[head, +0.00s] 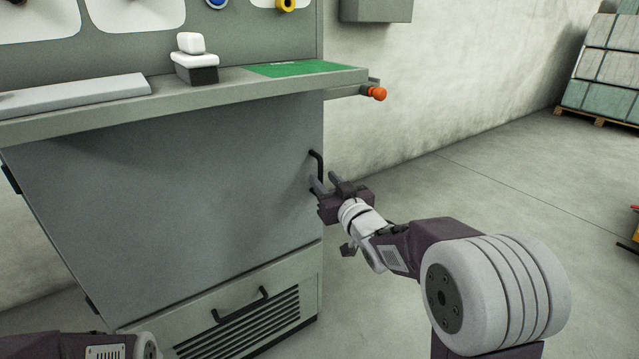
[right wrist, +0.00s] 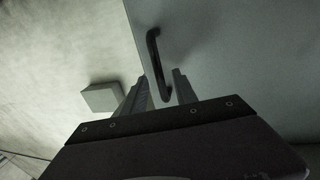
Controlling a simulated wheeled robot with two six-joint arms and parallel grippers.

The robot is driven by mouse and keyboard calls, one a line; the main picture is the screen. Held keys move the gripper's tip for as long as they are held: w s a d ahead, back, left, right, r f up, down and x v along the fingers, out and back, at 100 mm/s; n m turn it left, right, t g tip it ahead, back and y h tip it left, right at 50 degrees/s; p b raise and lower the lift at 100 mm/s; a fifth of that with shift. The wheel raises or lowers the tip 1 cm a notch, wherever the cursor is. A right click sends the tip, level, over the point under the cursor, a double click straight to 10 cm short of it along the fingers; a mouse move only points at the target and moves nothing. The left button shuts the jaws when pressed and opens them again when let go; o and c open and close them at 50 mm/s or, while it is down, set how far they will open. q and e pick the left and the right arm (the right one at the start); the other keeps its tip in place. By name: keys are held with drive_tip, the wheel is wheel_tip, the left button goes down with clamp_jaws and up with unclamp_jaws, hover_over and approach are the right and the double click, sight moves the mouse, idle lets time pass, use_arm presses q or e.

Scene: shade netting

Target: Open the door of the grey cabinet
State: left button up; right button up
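The grey cabinet's door (head: 180,200) is a large flat panel below the worktop and looks shut. Its black bar handle (head: 319,165) stands upright near the door's right edge; it also shows in the right wrist view (right wrist: 154,60). My right gripper (head: 325,182) is at the lower part of the handle. In the right wrist view its two fingers (right wrist: 158,90) are apart, with the lower end of the handle between them; I see no clear grip on it. My left gripper is out of the picture; only part of my left arm shows at the lower left.
A vented lower panel (head: 250,312) with its own black handle sits under the door. The worktop (head: 230,88) overhangs the door, with an orange knob (head: 377,93) at its right end. The floor right of the cabinet is open; stacked bales (head: 605,75) stand far right.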

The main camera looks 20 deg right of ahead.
sight(321, 177)
drive_tip(key=shift+w+a+b, duration=0.15)
drive_tip(key=shift+w+b, duration=0.05)
drive_tip(key=shift+w, duration=0.6)
drive_tip(key=shift+w+a+b, duration=0.1)
drive_tip(key=shift+w+b, duration=0.05)
drive_tip(key=shift+w, duration=0.6)
clamp_jaws()
